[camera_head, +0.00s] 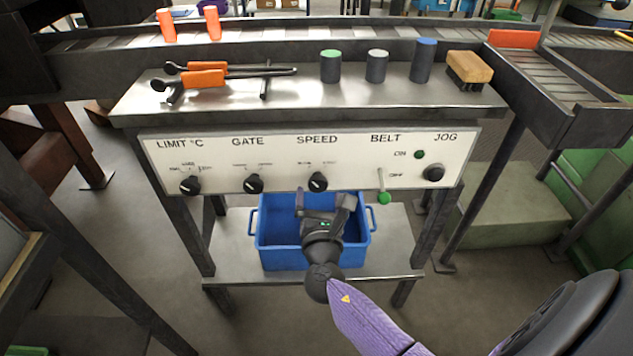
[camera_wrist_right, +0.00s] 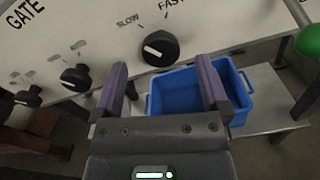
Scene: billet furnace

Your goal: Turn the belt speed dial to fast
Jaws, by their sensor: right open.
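The speed dial (camera_head: 318,182) is a round black knob under the SPEED label on the white panel (camera_head: 225,169). In the right wrist view the dial (camera_wrist_right: 158,48) has SLOW printed at its upper left and FAST at its upper right. Its pale pointer mark lies on the left part of its face, towards the SLOW side. My right gripper (camera_head: 323,200) is open and empty, just below and in front of the dial. In the right wrist view its two fingers (camera_wrist_right: 162,72) are spread below the knob, apart from it. My left gripper is out of view.
Limit (camera_head: 190,185) and gate (camera_head: 253,184) dials sit left. A green-tipped belt lever (camera_head: 383,197) and jog knob (camera_head: 433,173) sit right. A blue crate (camera_head: 283,257) stands below.

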